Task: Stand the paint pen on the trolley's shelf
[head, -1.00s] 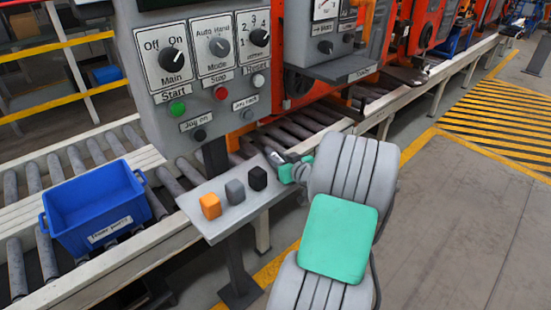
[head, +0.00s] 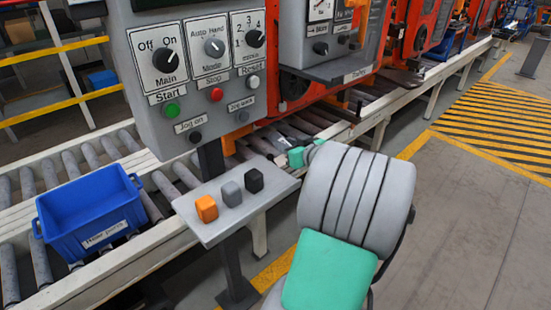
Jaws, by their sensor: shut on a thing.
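My gripper (head: 283,141) shows small and partly hidden beyond my arm, past the right end of a small grey stand, in front of the roller conveyor. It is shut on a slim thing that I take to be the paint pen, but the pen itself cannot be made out. My grey and green arm fills the lower right middle and hides part of the view. I cannot make out a trolley or its shelf in the head view.
The small grey stand (head: 215,228) carries an orange block (head: 206,209), a grey block (head: 231,194) and a black block (head: 254,180). A blue bin (head: 90,210) sits on the conveyor at left. A control panel (head: 205,70) rises behind the stand. The floor (head: 470,220) at right is clear.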

